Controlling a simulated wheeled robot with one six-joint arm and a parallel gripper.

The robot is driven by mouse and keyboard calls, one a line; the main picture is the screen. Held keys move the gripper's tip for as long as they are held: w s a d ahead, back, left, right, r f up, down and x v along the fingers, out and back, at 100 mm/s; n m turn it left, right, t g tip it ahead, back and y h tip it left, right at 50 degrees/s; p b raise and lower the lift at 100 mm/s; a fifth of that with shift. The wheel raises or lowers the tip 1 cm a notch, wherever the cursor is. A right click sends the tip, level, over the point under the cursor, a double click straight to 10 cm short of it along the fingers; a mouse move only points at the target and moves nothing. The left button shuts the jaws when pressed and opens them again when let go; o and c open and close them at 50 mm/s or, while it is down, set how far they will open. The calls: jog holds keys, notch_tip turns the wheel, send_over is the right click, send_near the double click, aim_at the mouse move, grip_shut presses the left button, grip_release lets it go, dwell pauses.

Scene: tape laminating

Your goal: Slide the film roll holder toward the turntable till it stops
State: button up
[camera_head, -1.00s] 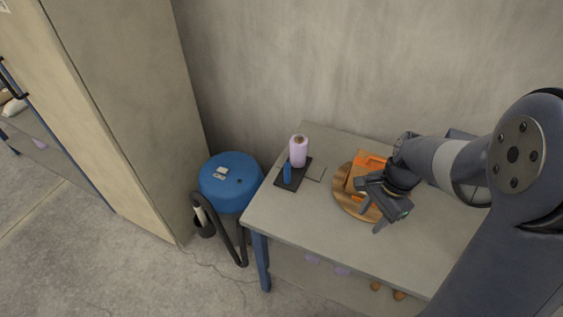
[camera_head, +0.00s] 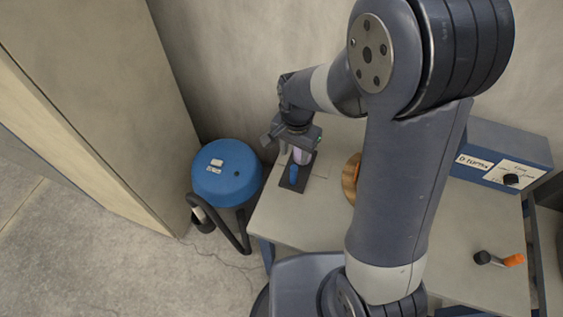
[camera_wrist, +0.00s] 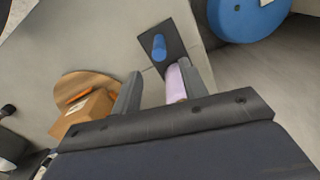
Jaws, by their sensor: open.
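The film roll holder (camera_head: 289,186) is a dark flat base on the table with a blue upright handle (camera_head: 294,172) and a pale lilac film roll (camera_head: 301,157). My gripper (camera_head: 291,140) is above the roll end of the holder and hides part of the roll. In the wrist view my gripper (camera_wrist: 166,90) is open, with the lilac roll (camera_wrist: 178,82) between its fingers, nearer the right one. I cannot tell whether a finger touches it. The blue handle (camera_wrist: 159,46) stands beyond the fingertips. The round wooden turntable (camera_head: 349,180) is right of the holder, mostly behind my arm; the wrist view shows it (camera_wrist: 75,82) carrying a cardboard box (camera_wrist: 85,112).
A blue drum-shaped vacuum (camera_head: 226,172) with a black hose stands left of the table (camera_head: 290,230). A blue control box (camera_head: 500,155) is at the table's right back. An orange-handled tool (camera_head: 512,260) lies at the right front. A concrete wall is behind the table.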

aim_at(294, 172)
notch_tip(294, 172, down, 10)
jog(key=shift+d+f, duration=0.1)
dwell(0.4)
grip_shut()
dwell(0.4)
